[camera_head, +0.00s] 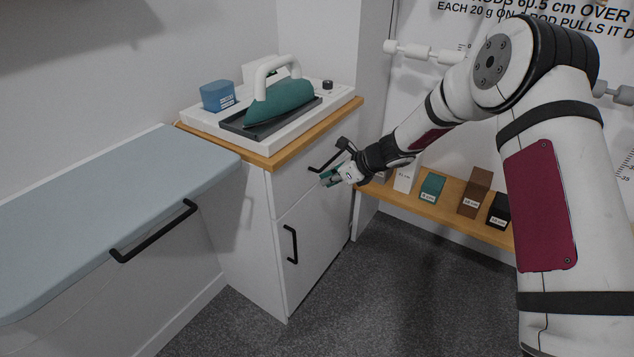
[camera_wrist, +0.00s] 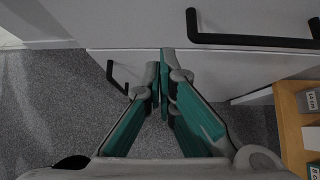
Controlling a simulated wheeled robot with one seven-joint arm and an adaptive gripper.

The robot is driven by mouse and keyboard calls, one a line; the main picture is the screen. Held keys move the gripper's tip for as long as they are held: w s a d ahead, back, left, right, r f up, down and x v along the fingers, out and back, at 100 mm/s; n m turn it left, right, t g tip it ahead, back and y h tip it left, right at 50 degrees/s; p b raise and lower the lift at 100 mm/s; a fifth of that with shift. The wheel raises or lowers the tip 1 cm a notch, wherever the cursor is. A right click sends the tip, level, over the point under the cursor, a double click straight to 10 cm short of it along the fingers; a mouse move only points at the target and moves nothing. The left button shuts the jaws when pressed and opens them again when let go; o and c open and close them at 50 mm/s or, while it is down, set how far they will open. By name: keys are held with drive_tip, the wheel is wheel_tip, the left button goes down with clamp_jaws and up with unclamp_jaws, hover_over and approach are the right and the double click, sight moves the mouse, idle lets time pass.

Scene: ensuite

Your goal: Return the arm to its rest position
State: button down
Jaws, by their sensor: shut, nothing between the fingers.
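My arm reaches in from the right in the head view, bent at the elbow. My gripper (camera_head: 328,178) is in front of the upper drawer of the white cabinet (camera_head: 262,240), close to the drawer's black handle (camera_head: 322,163). In the wrist view my gripper (camera_wrist: 162,85) has its teal-padded fingers drawn together at the tips, with nothing between them. The drawer handle (camera_wrist: 250,42) shows to the upper right there, apart from the fingers. Whether the fingers touch the cabinet front cannot be told.
A teal iron (camera_head: 280,102) and a blue box (camera_head: 218,95) stand on the cabinet's tray. A padded ironing board (camera_head: 110,205) lies left. A low wooden shelf (camera_head: 445,207) with several labelled blocks stands right, under a wall rod (camera_head: 425,52). Carpet in front is clear.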

drive_tip(key=s+d+r+n+g+h+p, duration=0.1)
drive_tip(key=s+d+r+n+p, duration=0.4)
drive_tip(key=s+r, duration=0.75)
drive_tip(key=s+d+r+n+h+p, duration=0.15)
drive_tip(key=s+d+r+n, duration=0.25)
drive_tip(key=s+r+n, duration=0.8)
drive_tip(key=s+d+r+n+h+p, duration=0.1)
drive_tip(key=s+d+r, duration=0.3)
drive_tip(key=s, duration=0.5)
drive_tip(key=s+d+r+n+h+p, duration=0.2)
drive_tip(key=s+d+r+n, duration=0.1)
drive_tip(key=s, duration=0.6)
drive_tip(key=s+d+r+n+h+p, duration=0.2)
drive_tip(key=s+d+r, duration=0.3)
drive_tip(key=s, duration=0.4)
drive_tip(key=shift+r+n+h, duration=0.15)
drive_tip(key=shift+n+h, duration=0.2)
drive_tip(key=shift+n, duration=0.15)
